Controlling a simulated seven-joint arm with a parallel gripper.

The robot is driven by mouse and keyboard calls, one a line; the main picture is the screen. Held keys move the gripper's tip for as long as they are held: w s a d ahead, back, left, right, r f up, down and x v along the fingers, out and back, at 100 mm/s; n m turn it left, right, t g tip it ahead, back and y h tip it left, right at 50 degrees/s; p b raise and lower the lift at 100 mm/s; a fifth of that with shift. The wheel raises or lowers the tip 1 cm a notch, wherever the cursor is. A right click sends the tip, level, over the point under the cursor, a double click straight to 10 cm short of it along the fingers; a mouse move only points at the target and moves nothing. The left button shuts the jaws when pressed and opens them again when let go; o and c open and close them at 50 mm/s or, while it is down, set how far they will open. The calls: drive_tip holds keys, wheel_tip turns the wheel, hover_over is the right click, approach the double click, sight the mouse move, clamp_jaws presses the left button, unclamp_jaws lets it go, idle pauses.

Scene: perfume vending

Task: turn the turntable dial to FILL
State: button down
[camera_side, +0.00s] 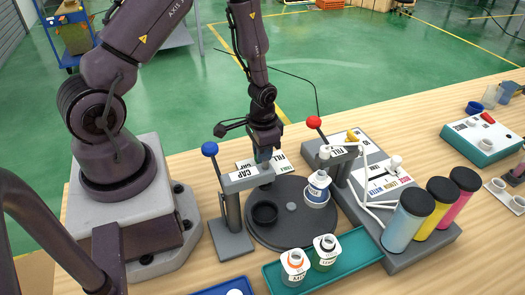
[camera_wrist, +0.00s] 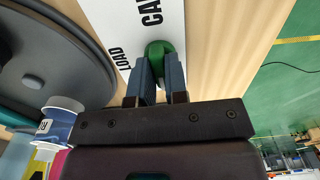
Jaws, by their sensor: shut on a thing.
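The turntable dial is a green knob (camera_wrist: 158,47) on a white label plate (camera_wrist: 108,20). LOAD and part of CAP are readable there in the wrist view. My gripper (camera_wrist: 160,75) is shut on the green knob, with one blue-grey finger on each side. In the side view my gripper (camera_side: 264,158) reaches down to the plate (camera_side: 281,165) behind the turntable, and the knob is hidden. Which word the knob points at cannot be told. The dark round turntable (camera_side: 290,232) carries a white bottle with a blue band (camera_side: 318,187) at its right and a dark empty holder (camera_side: 265,213).
The blue-knobbed CAP press (camera_side: 232,200) stands left of the turntable and the red-knobbed FILL station (camera_side: 335,150) right. Colored cylinders (camera_side: 408,222) stand farther right. A teal tray (camera_side: 350,255) with two bottles lies in front.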

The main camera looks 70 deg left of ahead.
idle(0.3)
drive_tip(key=c, duration=1.1)
unclamp_jaws()
drive_tip(key=shift+c, duration=0.2)
drive_tip(key=shift+r, duration=0.1)
wheel_tip(320, 180, up, 13)
drive_tip(key=s+d+r+t, duration=0.2)
drive_tip(key=s+d+r, duration=0.1)
drive_tip(key=r, duration=0.3)
drive_tip(key=s+d+r+t, duration=0.1)
drive_tip(key=s+d+r, duration=0.2)
drive_tip(key=r, duration=0.4)
drive_tip(key=s+d+r+t, duration=0.2)
drive_tip(key=s+d+r, duration=0.1)
drive_tip(key=s+r, duration=0.2)
wheel_tip(320, 180, up, 2)
drive_tip(key=shift+d+r+t, duration=0.1)
drive_tip(key=shift+d+t, duration=0.15)
drive_tip(key=shift+t, duration=0.05)
